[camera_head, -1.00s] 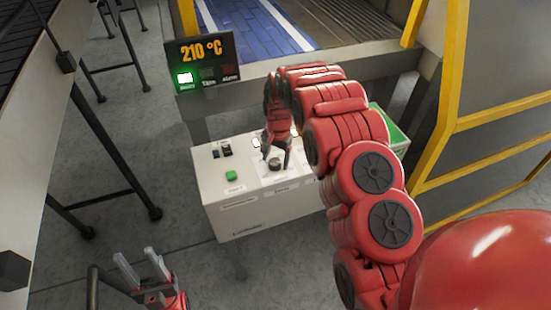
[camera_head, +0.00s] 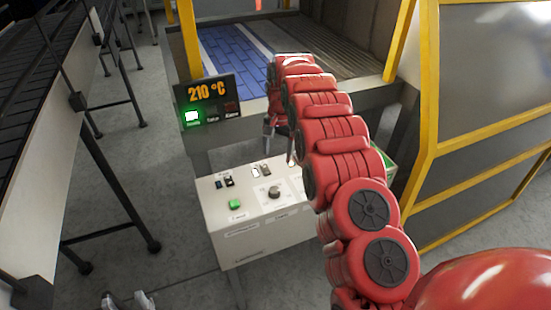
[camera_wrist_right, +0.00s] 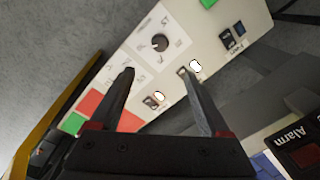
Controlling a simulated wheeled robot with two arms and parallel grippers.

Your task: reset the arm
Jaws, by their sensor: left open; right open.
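My right arm (camera_head: 335,135) reaches forward over the white control box. My right gripper (camera_head: 278,143) is above the box's back edge, partly hidden by the arm. In the right wrist view the right gripper (camera_wrist_right: 168,95) is open and empty, its fingers apart from the box. The dark knob (camera_head: 274,192) on the box is clear of the fingers; it also shows in the right wrist view (camera_wrist_right: 160,42). My left gripper (camera_head: 128,300) shows only its fingertips at the bottom edge, open and empty.
The control box (camera_head: 240,246) carries a green button (camera_head: 235,204) and switches (camera_head: 224,183). A display (camera_head: 207,98) reads 210 °C with a green light lit. Yellow frame posts (camera_head: 425,110) stand at right. A conveyor (camera_head: 40,150) stands at left, with open floor between.

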